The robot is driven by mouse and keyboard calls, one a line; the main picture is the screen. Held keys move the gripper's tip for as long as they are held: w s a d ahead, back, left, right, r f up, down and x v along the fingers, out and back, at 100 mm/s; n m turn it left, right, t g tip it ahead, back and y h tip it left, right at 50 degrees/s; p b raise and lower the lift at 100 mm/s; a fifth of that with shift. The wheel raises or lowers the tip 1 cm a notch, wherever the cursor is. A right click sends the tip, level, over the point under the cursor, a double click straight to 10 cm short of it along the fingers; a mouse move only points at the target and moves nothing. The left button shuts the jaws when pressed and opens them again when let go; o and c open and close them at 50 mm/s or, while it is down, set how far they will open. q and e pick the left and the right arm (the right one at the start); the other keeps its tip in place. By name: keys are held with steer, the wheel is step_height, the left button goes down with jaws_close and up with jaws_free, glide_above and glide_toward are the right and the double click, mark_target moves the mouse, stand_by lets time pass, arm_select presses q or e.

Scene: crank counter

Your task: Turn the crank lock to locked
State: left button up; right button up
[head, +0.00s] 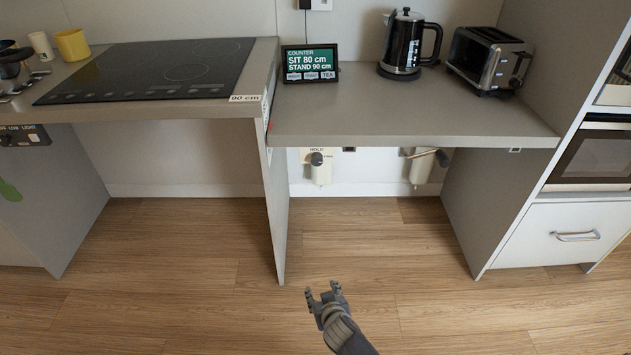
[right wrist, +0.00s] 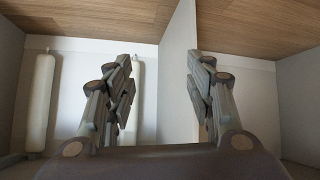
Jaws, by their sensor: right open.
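Under the front edge of the right counter section, a dark round knob (head: 316,158) sits by a small label that seems to read "HOLD"; I cannot tell for sure that it is the crank lock, or its setting. To its right, a crank-like handle with a dark knob (head: 442,158) sticks out under the same edge. My right gripper (head: 323,291) is open and empty, low over the floor in front of the counter, apart from both. Its spread fingers also show in the right wrist view (right wrist: 160,65). My left gripper is not in view.
A grey panel (head: 277,220) divides the counter's two knee spaces. Cream columns (head: 321,174) stand under the right section; the right wrist view shows pale columns (right wrist: 42,102) too. On the counter are a display (head: 310,64), kettle (head: 404,45) and toaster (head: 488,60). The floor ahead is clear.

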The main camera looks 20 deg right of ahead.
steer(key=w+r+m+t+h+b, duration=0.1)
steer(key=w+r+m+t+b, duration=0.15)
steer(key=w+r, duration=0.65)
steer(key=m+t+h+b, duration=0.3)
steer(key=t+b, duration=0.2)
steer(key=b, duration=0.1)
glide_toward(317, 162)
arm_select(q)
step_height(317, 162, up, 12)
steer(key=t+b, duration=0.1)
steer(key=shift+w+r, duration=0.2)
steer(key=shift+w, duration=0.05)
arm_select(e)
steer(key=x, duration=0.8)
steer(key=shift+w, duration=0.3)
steer(key=c, duration=1.1)
